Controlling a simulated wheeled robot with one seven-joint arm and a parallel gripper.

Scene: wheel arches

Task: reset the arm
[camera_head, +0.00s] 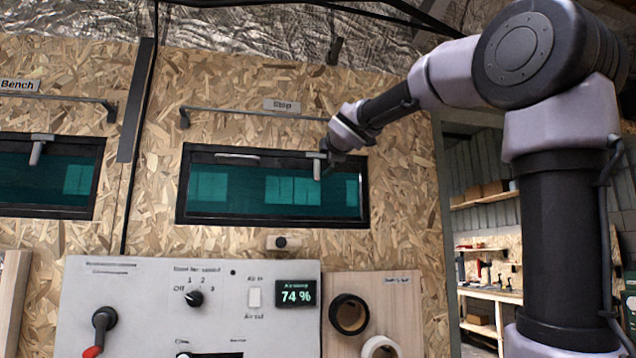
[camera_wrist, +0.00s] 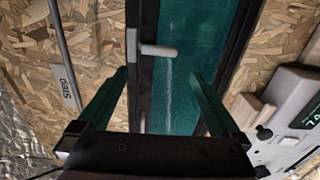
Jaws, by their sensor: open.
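My arm reaches in from the right in the head view. My gripper (camera_wrist: 160,95) is open, with its two fingers apart and nothing between the tips in the wrist view. In the head view my gripper (camera_head: 328,160) is small and dark, at the upper right of the right-hand window (camera_head: 270,217). A pale window handle (camera_head: 317,165) is right beside it. In the wrist view the handle (camera_wrist: 157,50) lies beyond the fingertips, apart from them. Whether the gripper touches the window frame cannot be told from the head view.
A grey control panel (camera_head: 140,290) with knobs and a "74 %" display (camera_head: 295,293) is below the window. A wooden board (camera_head: 395,290) holds a black roll (camera_head: 349,314) and a white roll (camera_head: 381,348). A thin rail (camera_head: 250,113) runs above the window. A second window (camera_head: 45,175) is at left.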

